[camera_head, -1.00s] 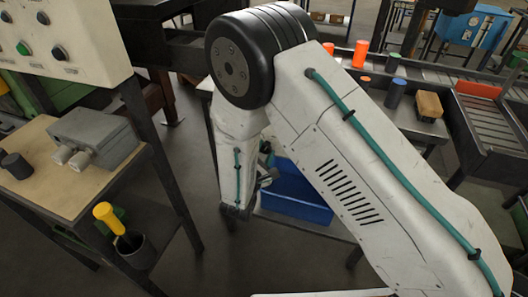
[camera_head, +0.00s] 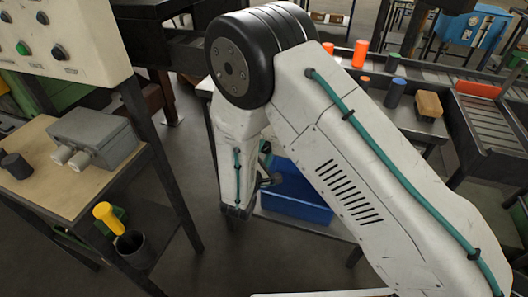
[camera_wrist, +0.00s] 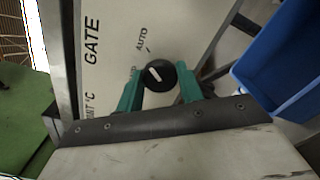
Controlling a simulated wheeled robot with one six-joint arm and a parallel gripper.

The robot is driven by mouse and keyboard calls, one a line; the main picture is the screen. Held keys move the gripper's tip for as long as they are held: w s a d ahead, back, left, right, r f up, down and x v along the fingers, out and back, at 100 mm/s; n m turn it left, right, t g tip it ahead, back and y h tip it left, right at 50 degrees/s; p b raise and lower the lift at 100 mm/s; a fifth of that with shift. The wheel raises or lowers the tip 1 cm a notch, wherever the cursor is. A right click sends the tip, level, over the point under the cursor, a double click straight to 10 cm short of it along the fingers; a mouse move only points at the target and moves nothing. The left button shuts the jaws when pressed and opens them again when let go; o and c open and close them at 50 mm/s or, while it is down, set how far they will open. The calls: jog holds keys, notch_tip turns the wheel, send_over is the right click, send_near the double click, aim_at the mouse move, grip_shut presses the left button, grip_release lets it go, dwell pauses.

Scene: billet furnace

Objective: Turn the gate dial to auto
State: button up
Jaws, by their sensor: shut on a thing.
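The gate dial (camera_wrist: 160,77) is a round black knob with a white pointer line, on a pale panel (camera_wrist: 112,65) in the wrist view. The panel reads GATE, and AUTO (camera_wrist: 142,38) with a small tick stands above the knob. The pointer slants toward the upper left in that view; I cannot tell that it lines up with the AUTO tick. My gripper (camera_wrist: 159,84) has its teal fingers on either side of the knob and is shut on it. In the head view my arm hides the dial and most of the gripper.
A blue bin (camera_head: 292,205) stands beside my wrist and also shows in the wrist view (camera_wrist: 290,60). At left are a control panel (camera_head: 85,35), a wooden-topped bench with a grey box (camera_head: 95,135), and a yellow-handled tool (camera_head: 108,215) in a cup.

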jog(key=o, duration=1)
jog(key=v, duration=0.7)
jog(key=shift+s, duration=0.4)
jog(key=shift+a, duration=0.1)
